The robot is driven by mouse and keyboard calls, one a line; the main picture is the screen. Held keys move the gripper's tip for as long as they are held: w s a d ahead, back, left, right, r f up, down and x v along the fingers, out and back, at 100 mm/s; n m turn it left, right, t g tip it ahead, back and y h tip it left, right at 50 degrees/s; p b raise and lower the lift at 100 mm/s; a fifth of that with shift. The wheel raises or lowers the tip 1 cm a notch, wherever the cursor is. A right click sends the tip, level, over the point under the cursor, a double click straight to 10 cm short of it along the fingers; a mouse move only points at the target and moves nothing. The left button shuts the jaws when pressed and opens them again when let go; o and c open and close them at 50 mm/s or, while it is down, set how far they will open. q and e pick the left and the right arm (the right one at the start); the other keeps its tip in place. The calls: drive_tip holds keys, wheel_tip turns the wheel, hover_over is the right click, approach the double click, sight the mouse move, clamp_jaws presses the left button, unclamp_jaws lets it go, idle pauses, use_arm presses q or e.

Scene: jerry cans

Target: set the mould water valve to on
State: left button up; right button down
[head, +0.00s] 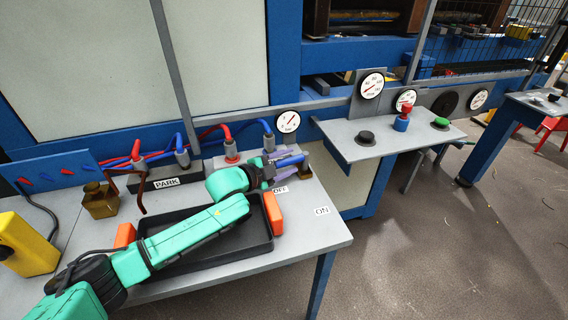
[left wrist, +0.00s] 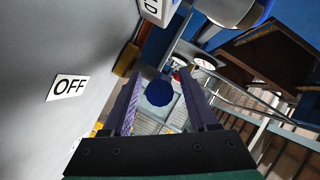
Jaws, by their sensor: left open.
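My left gripper (head: 286,168) is at the back right of the grey table, its purple fingers apart. A blue bar (head: 291,160), which looks like the valve's handle, lies by the fingers. In the left wrist view a round blue end (left wrist: 158,93) shows between the open fingers (left wrist: 165,95); I cannot tell whether they touch it. A brass-coloured part (head: 304,172), perhaps the valve body, is just right of the gripper and partly hidden. The OFF label (head: 279,190) lies in front of the gripper and also shows in the left wrist view (left wrist: 68,87). The ON label (head: 321,210) lies further right.
A black tray (head: 205,262) with orange blocks (head: 273,213) at its edges lies under my left arm. Red and blue hoses (head: 208,131) run along the back near a PARK holder (head: 166,183). A gauge (head: 288,121) stands behind. The table's right front corner is clear.

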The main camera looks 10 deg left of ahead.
use_arm(q)
drive_tip(key=b+v, duration=0.1)
drive_tip(key=v, duration=1.2)
drive_tip(key=shift+s+a+b, duration=0.25)
drive_tip(key=shift+s+b, duration=0.05)
drive_tip(key=shift+s+a+r, duration=0.15)
drive_tip(key=shift+s+r, duration=0.1)
drive_tip(key=shift+s, duration=0.05)
